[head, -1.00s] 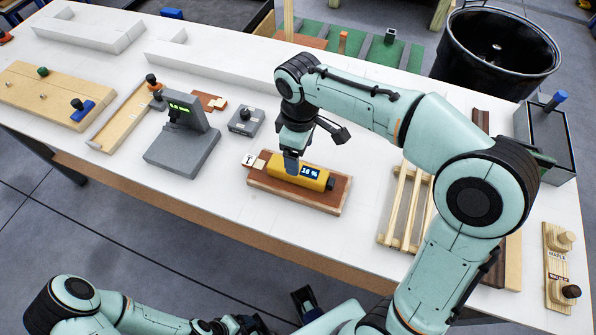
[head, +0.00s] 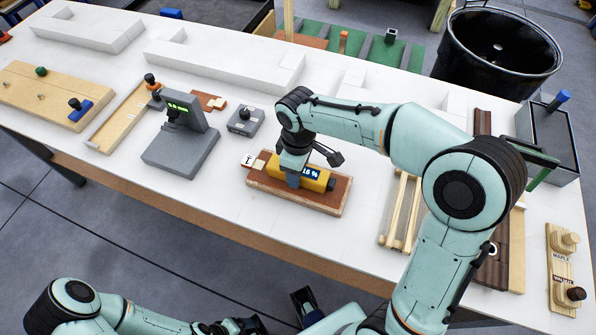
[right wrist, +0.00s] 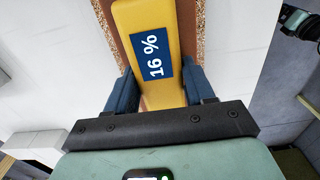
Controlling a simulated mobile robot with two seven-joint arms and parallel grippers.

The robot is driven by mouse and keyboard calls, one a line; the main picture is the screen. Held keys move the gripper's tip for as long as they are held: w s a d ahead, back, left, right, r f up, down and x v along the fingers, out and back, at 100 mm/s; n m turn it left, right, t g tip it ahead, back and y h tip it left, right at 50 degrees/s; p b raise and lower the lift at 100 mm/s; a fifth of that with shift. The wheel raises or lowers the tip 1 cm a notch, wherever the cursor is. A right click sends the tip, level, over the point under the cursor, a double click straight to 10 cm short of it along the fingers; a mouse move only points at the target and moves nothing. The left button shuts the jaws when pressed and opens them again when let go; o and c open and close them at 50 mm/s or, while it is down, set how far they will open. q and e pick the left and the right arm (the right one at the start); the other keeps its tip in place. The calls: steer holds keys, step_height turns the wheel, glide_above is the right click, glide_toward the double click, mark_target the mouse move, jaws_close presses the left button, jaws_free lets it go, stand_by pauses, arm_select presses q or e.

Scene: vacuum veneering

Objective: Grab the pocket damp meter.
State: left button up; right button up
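The pocket damp meter (head: 319,183) is a yellow block with a blue screen reading 16 %. It lies on a brown wooden board (head: 325,203) near the table's front middle. My right gripper (head: 293,181) is low over it and hides its middle in the head view. In the right wrist view the meter (right wrist: 150,88) lies between the two blue fingers (right wrist: 162,88), slightly turned relative to them. The fingers look parted along its sides; a firm hold does not show. My left gripper (head: 238,325) is at the bottom edge, partly cut off, away from the table.
A grey gauge stand (head: 185,150) and a small grey box (head: 246,121) stand left of the board. Wooden slats (head: 400,210) lie to its right. White blocks (head: 225,68) line the back. A black bin (head: 495,50) stands behind the table. Bare tabletop lies in front of the board.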

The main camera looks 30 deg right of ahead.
steer(key=c, duration=0.5)
steer(key=shift+o, duration=0.2)
steer(key=shift+r, duration=0.15)
